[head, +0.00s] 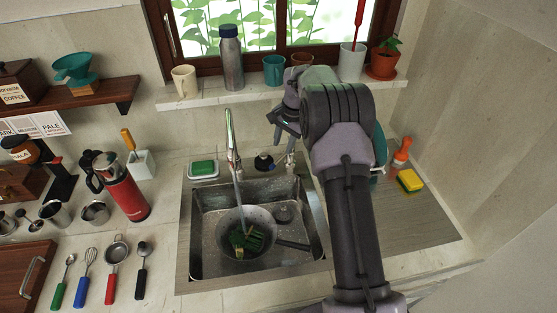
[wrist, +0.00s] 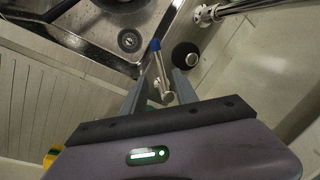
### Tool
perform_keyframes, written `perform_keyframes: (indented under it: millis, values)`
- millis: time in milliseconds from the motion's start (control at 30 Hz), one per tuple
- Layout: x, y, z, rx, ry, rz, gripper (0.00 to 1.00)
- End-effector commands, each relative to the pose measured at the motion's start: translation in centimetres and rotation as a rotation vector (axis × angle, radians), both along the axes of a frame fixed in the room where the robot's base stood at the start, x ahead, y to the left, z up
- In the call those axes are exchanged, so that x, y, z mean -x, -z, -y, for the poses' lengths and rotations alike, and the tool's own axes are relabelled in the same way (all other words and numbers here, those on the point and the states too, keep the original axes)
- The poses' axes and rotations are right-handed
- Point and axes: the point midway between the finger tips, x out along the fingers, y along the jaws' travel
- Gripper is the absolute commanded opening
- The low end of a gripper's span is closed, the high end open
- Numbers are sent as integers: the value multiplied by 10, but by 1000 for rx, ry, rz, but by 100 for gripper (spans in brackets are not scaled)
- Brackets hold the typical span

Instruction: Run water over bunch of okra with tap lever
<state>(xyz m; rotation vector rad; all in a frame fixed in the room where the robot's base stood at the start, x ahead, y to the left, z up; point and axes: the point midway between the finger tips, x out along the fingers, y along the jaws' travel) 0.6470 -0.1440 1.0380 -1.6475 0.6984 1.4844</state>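The bunch of okra (head: 246,239) lies green in a grey pan-like vessel with a handle (head: 262,220) inside the sink. The tap spout (head: 230,135) rises behind the sink, and a pale streak, apparently water, runs from it down to the vessel. The tap lever (head: 291,160) stands at the sink's back right; in the wrist view the lever (wrist: 157,62) is a metal rod with a blue tip. My gripper (head: 279,132) is above and behind it. In the wrist view my gripper (wrist: 158,88) is open, its fingers either side of the lever; contact cannot be told.
The steel sink (head: 200,225) fills the middle. A black round item (head: 264,163) stands behind it, close to the lever. A green sponge dish (head: 203,169) is left, a yellow sponge (head: 410,181) right. The window sill (head: 205,98) holds cups, a bottle and a plant.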

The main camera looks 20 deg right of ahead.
Motion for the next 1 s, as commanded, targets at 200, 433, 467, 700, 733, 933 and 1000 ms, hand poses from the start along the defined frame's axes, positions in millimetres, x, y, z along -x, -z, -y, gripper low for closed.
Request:
perform_keyframes:
  millis: [200,433,467,700,733,933,1000]
  values:
    - [-9,55,-6,-1,-2,0,35]
    - [-12,72,-8,1,-2,2,35]
    - [-12,72,-8,1,-2,2,35]
    - [-12,71,-8,1,-2,2,23]
    - [-12,71,-8,1,-2,2,18]
    - [-12,71,-8,1,-2,2,0]
    - [-12,71,-8,1,-2,2,0]
